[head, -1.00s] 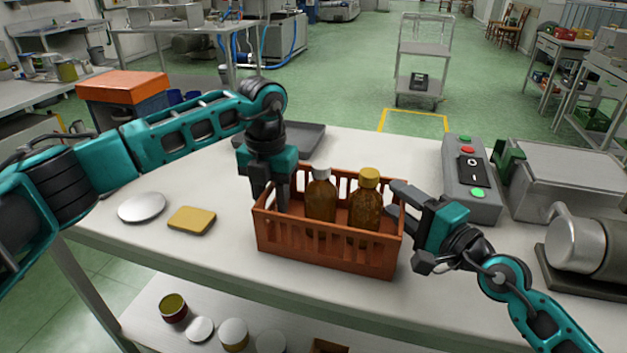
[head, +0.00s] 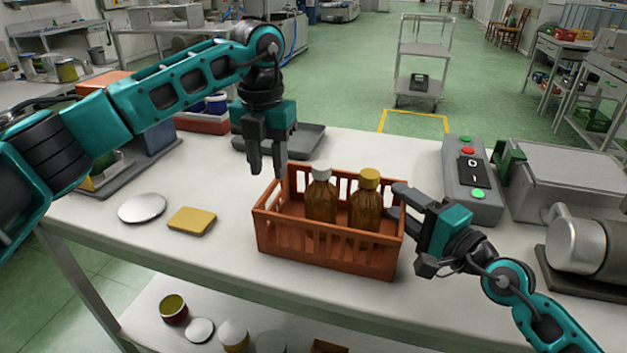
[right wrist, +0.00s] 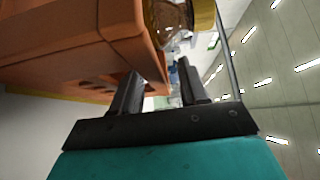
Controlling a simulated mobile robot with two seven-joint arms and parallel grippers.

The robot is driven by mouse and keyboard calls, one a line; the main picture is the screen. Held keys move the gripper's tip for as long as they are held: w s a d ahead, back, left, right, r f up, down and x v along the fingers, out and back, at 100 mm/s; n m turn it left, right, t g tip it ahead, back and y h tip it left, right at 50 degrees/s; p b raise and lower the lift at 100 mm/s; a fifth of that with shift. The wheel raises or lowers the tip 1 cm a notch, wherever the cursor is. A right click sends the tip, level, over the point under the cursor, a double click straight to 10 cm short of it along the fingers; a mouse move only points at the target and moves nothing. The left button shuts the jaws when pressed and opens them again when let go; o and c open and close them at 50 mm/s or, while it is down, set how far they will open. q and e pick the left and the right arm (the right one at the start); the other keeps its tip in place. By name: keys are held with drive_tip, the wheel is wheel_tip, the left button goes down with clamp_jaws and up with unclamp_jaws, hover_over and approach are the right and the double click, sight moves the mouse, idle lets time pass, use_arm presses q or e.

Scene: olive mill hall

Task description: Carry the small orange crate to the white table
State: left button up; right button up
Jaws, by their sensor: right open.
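The small orange crate (head: 325,252) stands upright on a white-topped table (head: 215,265). It holds two brown bottles, one with a white cap (head: 321,197) and one with a yellow cap (head: 364,207). My left gripper (head: 267,170) points down, open and empty, above and just behind the crate's left end, apart from it. My right gripper (head: 394,198) is open at the crate's right end, its fingers close to the rim. In the right wrist view the crate (right wrist: 60,45) is beside the open fingers (right wrist: 158,78); whether they touch it is unclear.
A white disc (head: 142,208) and a yellow pad (head: 192,221) lie left of the crate. A dark tray (head: 305,142) is behind it. A control box (head: 470,185) and a metal machine (head: 575,240) stand right. Other tables stand at the back left; a trolley (head: 424,65) stands on open floor.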

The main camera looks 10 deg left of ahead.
drive_tip(key=v, duration=1.1)
drive_tip(key=shift+s+d, duration=0.15)
drive_tip(key=shift+d, duration=0.05)
